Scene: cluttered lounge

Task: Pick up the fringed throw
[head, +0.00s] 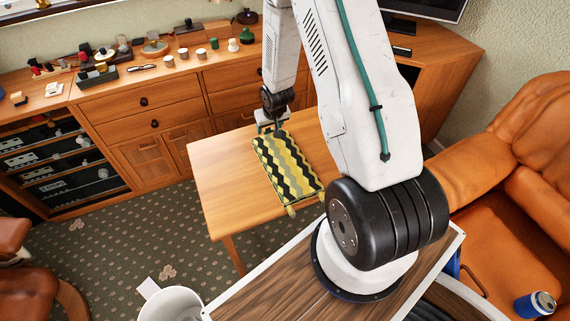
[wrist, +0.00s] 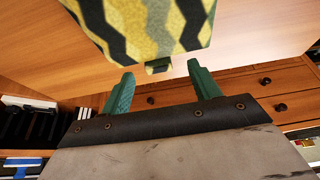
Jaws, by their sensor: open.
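The fringed throw (head: 287,168) is a folded, flat piece with black, yellow and grey zigzags, lying on the wooden table (head: 222,180). A short tassel or tab hangs at its near right corner. In the wrist view the throw (wrist: 150,22) fills the top, with a small yellowish tab (wrist: 157,66) at its edge. My gripper (head: 268,129) is at the throw's far end in the head view. In the wrist view its green fingers (wrist: 160,69) are apart, pointing toward that edge, with the tab seen between the tips. Whether they touch the throw I cannot tell.
A wooden sideboard (head: 140,104) with many small items on top stands behind the table. An orange armchair (head: 510,220) with a blue can (head: 535,304) is at the right. A white bin (head: 172,304) stands at lower left. The table's left part is bare.

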